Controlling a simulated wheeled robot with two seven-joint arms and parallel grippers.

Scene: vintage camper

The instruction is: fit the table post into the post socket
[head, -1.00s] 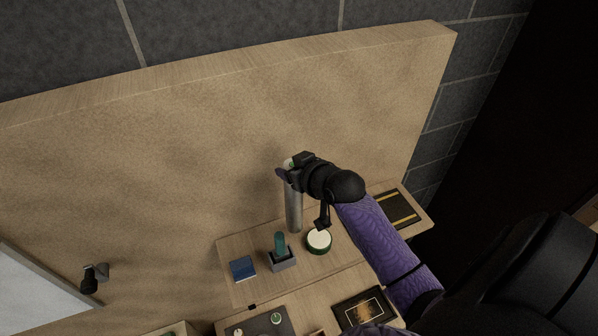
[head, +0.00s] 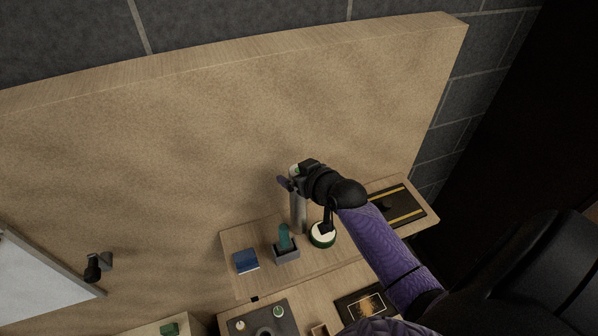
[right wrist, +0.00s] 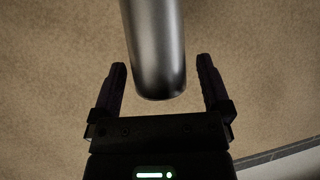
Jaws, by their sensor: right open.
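The table post (head: 298,214) is a grey metal cylinder. In the head view it stands about upright, its lower end at the wooden shelf. My right gripper (head: 287,182) is at its upper part, partly hidden by the wrist. In the right wrist view the post (right wrist: 156,50) comes down from the top edge and its rounded end lies between the two fingers of my right gripper (right wrist: 162,78). The fingers are open, with a gap on each side of the post. I cannot pick out the post socket. My left gripper is not in view.
On the wooden shelf (head: 236,242) are a blue block (head: 246,261), a grey holder (head: 286,254) with a teal item, a round white-topped tin (head: 322,236) close to the post, and a dark yellow-striped mat (head: 408,206). A large tan panel (head: 200,150) rises behind.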

